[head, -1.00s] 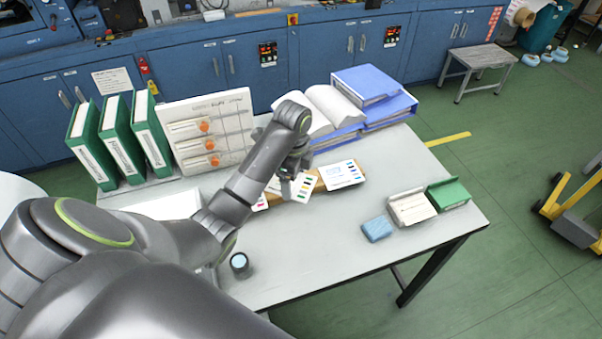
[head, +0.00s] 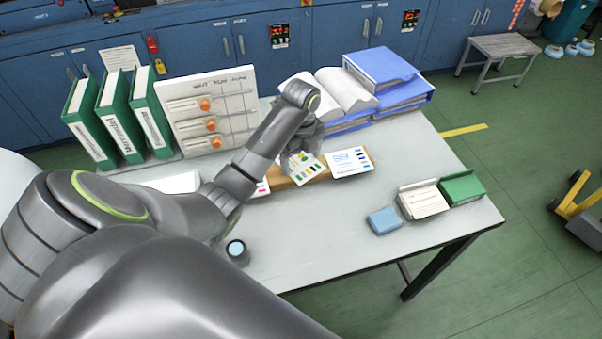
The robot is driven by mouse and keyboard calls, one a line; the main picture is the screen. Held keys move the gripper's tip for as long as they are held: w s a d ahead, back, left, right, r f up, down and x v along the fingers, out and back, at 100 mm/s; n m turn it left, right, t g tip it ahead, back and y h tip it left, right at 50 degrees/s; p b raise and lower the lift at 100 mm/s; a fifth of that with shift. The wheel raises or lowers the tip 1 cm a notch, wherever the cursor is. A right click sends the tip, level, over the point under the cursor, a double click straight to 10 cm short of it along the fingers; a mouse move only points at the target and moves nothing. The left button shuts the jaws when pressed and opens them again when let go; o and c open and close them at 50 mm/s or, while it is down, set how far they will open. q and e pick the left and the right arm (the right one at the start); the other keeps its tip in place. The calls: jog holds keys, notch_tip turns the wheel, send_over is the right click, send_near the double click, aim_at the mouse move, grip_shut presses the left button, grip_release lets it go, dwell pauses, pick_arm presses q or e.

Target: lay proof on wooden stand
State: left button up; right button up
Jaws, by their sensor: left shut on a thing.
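The wooden stand (head: 283,183) is a low tan strip near the back middle of the table. A white proof with coloured patches (head: 310,171) is at its middle, under my left gripper (head: 299,158). The gripper is shut on this proof, though my wrist hides the fingertips. I cannot tell whether the proof touches the stand. Another white proof (head: 349,161) lies on the stand's right part. A third card (head: 262,188) shows at the left end, mostly hidden by my arm. My right gripper is not in view.
Green binders (head: 118,120) and a white board with orange knobs (head: 211,115) stand at the back left. Blue binders (head: 388,82) and an open book (head: 340,92) lie behind the stand. A blue block (head: 384,221) and card box (head: 424,201) sit at right.

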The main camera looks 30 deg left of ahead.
aim_at(301, 165)
pick_arm(q)
notch_tip(301, 165, down, 3)
jog(key=shift+s+f, duration=0.15)
jog(key=shift+f, duration=0.4)
jog(key=shift+f, duration=0.1)
jog(key=o, duration=0.9)
notch_tip(301, 165, up, 7)
jog(key=shift+r+p, duration=0.2)
jog(key=shift+p, duration=0.75)
notch_tip(301, 165, up, 3)
jog(key=p, duration=0.3)
jog(key=shift+r+p, duration=0.95)
jog(key=shift+p, duration=0.15)
